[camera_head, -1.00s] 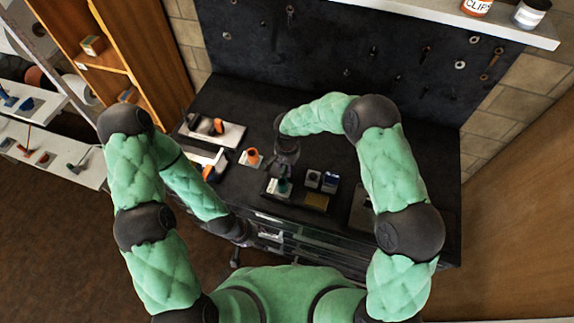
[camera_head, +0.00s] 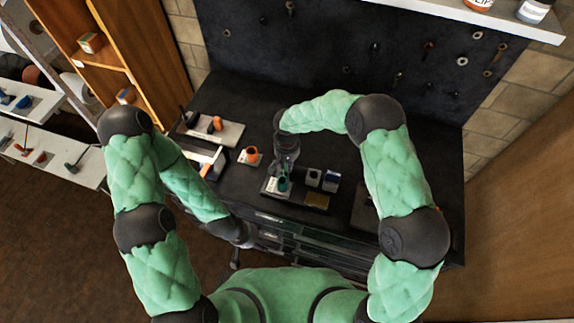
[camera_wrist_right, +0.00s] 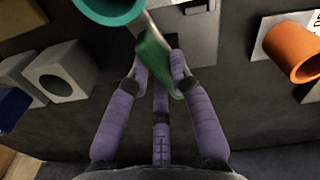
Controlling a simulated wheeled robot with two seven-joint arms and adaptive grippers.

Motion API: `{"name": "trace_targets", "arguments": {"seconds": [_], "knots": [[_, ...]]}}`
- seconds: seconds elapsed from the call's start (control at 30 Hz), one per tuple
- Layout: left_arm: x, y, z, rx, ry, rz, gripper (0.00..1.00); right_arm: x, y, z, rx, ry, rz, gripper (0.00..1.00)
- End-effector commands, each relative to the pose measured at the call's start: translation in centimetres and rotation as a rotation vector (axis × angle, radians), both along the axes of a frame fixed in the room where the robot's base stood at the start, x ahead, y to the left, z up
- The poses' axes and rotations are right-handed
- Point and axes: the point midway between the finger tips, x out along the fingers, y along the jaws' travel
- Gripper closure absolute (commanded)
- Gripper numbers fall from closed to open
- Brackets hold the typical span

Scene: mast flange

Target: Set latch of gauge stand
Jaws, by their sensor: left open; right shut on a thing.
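The gauge stand shows in the head view as a pale plate (camera_head: 269,187) with a teal ring (camera_head: 284,184), near the front of the dark workbench. In the right wrist view the teal ring (camera_wrist_right: 108,8) is at the top edge, beside a grey plate (camera_wrist_right: 194,40). A green latch lever (camera_wrist_right: 153,55) slants down from there. My right gripper (camera_wrist_right: 160,68) is shut on the lever's lower part; it also shows in the head view (camera_head: 285,168), where it partly hides the stand. My left gripper (camera_head: 243,235) is low at the bench's front, open and apart from the stand.
Grey and blue blocks (camera_head: 322,178) stand right of the stand. An orange ring on a white base (camera_head: 250,155) is to the left, with white trays (camera_head: 214,131) beyond. Drawers lie below the bench's front edge. The bench behind is clear.

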Motion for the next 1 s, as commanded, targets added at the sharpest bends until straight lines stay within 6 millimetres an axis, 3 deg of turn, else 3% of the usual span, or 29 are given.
{"name": "trace_targets", "arguments": {"seconds": [0.4, 1.0], "knots": [[0.0, 0.0, -1.6, 0.000, 0.000, 0.000, 0.42, 0.2, 0.1, -0.1, 0.000, -0.001, 0.397, 1.00], [0.0, 0.0, -2.2, 0.000, 0.000, 0.000, 0.42, 0.4, 0.2, 0.0, 0.000, -0.001, 0.950, 1.00]]}}
